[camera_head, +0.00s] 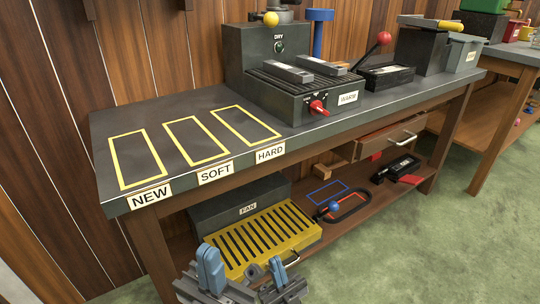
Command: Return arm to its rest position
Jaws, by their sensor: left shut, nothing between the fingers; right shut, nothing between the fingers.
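My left gripper (208,280) is at the bottom of the head view, in front of the bench's lower shelf. It is grey with a blue part on top, and it is shut and empty. My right gripper (280,284) is close beside it on the right, also low in the picture, shut and empty. Both are below the level of the bench top (180,112) and appear apart from the things on it. The arms behind them are mostly out of the picture.
The bench top has three empty yellow outlines labelled NEW, SOFT and HARD. A dark heater (308,90) labelled WARM holds grey bars (288,72). A yellow slotted tray (265,238) stands on the shelf behind my grippers. Green floor (420,240) is clear at right.

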